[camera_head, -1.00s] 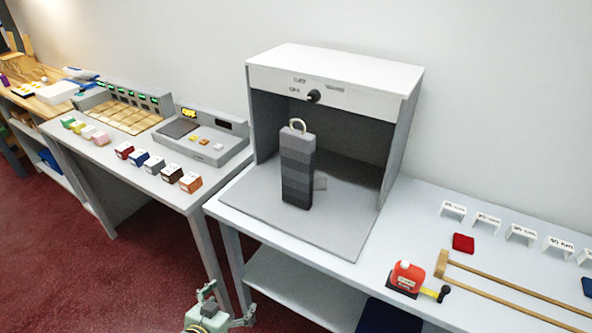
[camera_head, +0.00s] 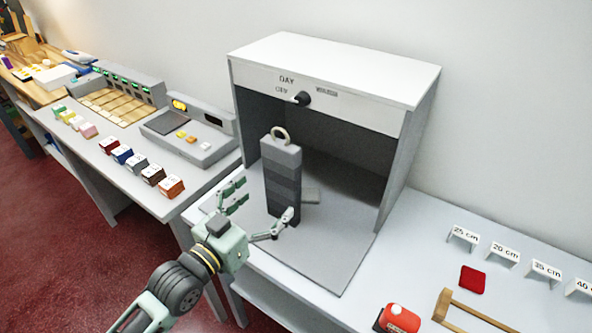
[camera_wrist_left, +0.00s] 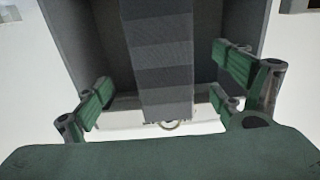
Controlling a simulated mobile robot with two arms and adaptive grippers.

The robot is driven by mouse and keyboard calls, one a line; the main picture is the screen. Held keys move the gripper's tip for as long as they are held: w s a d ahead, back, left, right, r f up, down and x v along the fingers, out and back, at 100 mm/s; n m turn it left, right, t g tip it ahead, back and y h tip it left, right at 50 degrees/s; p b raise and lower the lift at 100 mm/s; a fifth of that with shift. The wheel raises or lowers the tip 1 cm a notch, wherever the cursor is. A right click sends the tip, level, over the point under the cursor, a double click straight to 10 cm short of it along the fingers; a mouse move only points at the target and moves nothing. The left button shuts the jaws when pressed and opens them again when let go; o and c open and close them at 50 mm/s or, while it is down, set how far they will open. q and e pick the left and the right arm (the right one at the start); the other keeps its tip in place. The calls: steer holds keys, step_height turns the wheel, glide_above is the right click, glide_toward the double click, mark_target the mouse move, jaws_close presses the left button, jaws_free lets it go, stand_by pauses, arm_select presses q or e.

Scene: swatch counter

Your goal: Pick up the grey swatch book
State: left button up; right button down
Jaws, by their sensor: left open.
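The grey swatch book (camera_head: 282,170) stands upright in the open light booth, a tall block in bands of grey with a ring at its top. In the left wrist view the swatch book (camera_wrist_left: 160,65) fills the middle, between the spread green fingers, with its ring at the lower end. My left gripper (camera_head: 262,212) is open in front of the book, one finger to its left and one near its lower right edge. I cannot tell whether a finger touches it. My right gripper is not in view.
The light booth (camera_head: 335,72) has side walls and a roof around the book. A red tape measure (camera_head: 400,318), a red swatch (camera_head: 472,280) and length signs are at right. Small coloured blocks line the left counter.

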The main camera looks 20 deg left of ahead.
mark_target(279, 186)
arm_select(q)
steer(key=shift+w+d+r, duration=0.15)
steer(key=shift+w, duration=0.4)
steer(key=shift+p+x, duration=0.5)
steer(key=shift+x, duration=0.55)
steer(key=x, duration=0.2)
steer(key=shift+w+f+p, duration=0.25)
steer(key=shift+w+p, duration=0.1)
steer(key=shift+w+d+f, duration=0.15)
steer(key=shift+w+d, duration=0.05)
steer(key=shift+w, duration=0.45)
steer(key=shift+c, duration=0.4)
steer(key=c, duration=1.3)
steer(key=shift+c, duration=0.9)
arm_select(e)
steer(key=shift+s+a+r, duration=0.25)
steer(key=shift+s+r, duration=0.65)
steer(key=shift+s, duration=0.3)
